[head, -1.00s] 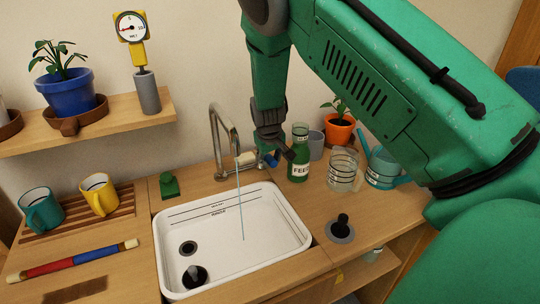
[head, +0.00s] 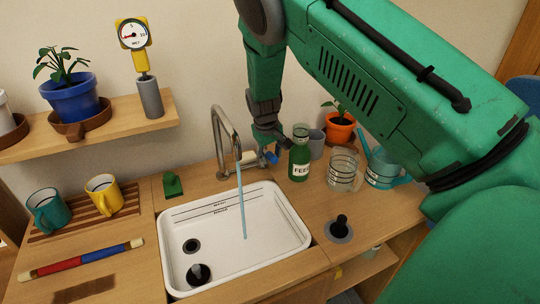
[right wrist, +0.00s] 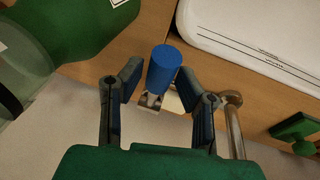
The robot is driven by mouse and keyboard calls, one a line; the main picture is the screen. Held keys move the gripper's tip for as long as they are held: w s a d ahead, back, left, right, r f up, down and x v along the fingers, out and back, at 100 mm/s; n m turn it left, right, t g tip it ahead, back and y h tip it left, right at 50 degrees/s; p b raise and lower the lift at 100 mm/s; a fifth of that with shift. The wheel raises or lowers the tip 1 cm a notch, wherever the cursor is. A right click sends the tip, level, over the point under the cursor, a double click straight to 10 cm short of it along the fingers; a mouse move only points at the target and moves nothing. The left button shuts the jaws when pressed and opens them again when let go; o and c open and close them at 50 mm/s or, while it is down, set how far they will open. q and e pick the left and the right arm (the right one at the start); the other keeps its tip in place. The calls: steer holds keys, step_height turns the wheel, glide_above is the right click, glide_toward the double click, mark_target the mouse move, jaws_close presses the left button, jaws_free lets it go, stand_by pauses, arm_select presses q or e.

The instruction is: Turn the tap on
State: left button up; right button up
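The tap (head: 224,140) is a silver gooseneck behind the sink, with a stream of water (head: 241,200) falling from its spout into the basin. Its lever ends in a blue handle (head: 270,157), which also shows as a blue cylinder in the right wrist view (right wrist: 164,70). My right gripper (head: 272,147) is at the lever. In the right wrist view its fingers (right wrist: 158,84) stand apart on either side of the blue handle; I cannot tell whether one touches it. My left gripper is out of view.
The white sink (head: 290,240) is set in the wooden counter. A green bottle (head: 299,160), glass jar (head: 343,170), orange plant pot (head: 339,130) and teal watering can (head: 383,168) stand to the right. Mugs stand on a rack (head: 75,215) at left.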

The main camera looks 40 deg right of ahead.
steer(key=v, duration=1.1)
steer(key=shift+r, duration=0.3)
